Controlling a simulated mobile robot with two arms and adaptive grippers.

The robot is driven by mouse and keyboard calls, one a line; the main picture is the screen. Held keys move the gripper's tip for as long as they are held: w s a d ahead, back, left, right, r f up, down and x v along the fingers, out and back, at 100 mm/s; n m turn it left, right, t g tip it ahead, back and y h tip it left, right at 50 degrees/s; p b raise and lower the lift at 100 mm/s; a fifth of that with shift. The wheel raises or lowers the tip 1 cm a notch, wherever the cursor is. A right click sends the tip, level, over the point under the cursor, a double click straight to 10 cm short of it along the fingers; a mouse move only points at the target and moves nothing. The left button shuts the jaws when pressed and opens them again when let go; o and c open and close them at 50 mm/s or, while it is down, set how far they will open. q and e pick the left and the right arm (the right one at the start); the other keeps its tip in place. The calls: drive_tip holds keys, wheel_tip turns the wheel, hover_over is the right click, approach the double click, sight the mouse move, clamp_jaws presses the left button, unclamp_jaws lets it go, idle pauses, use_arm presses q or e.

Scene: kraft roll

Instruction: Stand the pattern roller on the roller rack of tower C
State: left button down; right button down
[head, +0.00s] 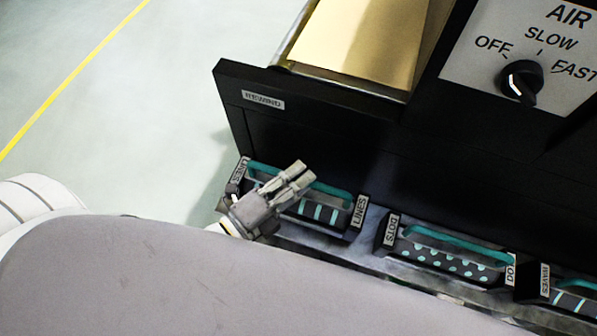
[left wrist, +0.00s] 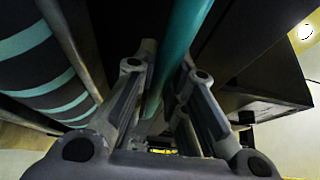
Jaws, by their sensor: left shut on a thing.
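A pattern roller labelled LINES (head: 320,213), dark with teal stripes and black end blocks, sits at the left end of a row along the foot of the black cabinet. Its teal handle bar (head: 328,193) runs along its top. My left gripper (head: 299,173) is at this bar, shut on it, and covers part of the roller. In the left wrist view the bar (left wrist: 182,45) passes between the fingers, with the striped roller (left wrist: 40,65) to the left. My right gripper is not in view. No tower C label shows.
A DOTS roller (head: 445,262) and a partly cut-off WAVES roller (head: 573,299) stand to the right in the row. The black cabinet (head: 300,130) labelled REWIND rises behind, with an AIR knob (head: 522,80) on a panel. Open floor (head: 130,130) lies to the left.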

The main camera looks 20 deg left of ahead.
use_arm(q)
wheel_tip(320, 180, down, 2)
drive_tip(key=shift+w+f+b, duration=0.1)
drive_tip(key=shift+f+b, duration=0.15)
drive_tip(key=shift+b, duration=0.05)
drive_tip(key=shift+f, duration=0.5)
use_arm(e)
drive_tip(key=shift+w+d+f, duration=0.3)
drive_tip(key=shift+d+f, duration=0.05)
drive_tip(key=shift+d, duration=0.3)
use_arm(q)
drive_tip(key=shift+f, duration=0.1)
drive_tip(key=c, duration=1.9)
unclamp_jaws()
drive_tip(key=shift+f, duration=0.3)
drive_tip(key=o, duration=0.4)
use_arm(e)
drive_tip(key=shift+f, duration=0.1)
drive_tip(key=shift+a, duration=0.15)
